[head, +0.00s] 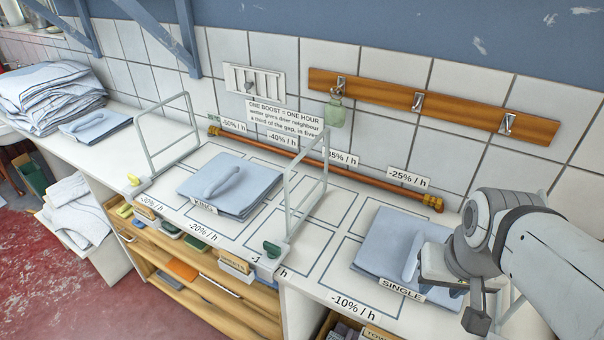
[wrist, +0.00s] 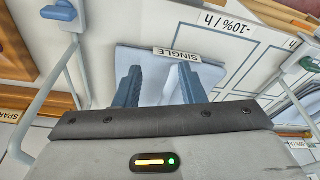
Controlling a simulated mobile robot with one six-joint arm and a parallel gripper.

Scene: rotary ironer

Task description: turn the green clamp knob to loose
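The green clamp knob (head: 271,249) sits at the front foot of the middle white wire frame (head: 305,190), on the counter's front edge. In the wrist view, which is upside down, a green knob (wrist: 310,63) shows at the right edge on a white frame. Whether it is tight or loose I cannot tell. My gripper (wrist: 160,82) is open, its two blue-grey fingers apart with nothing clearly between them. In the head view my gripper (head: 440,266) is over the front of the folded blue sheet (head: 385,240) labelled SINGLE, right of the green knob and apart from it; its fingertips are hidden there.
A frame with a yellow knob (head: 133,179) stands left; a blue knob (wrist: 60,12) on another frame shows in the wrist view. A folded blue sheet (head: 240,190) labelled KING lies between the left frames. A copper pipe (head: 360,182) runs along the wall. Shelves lie below.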

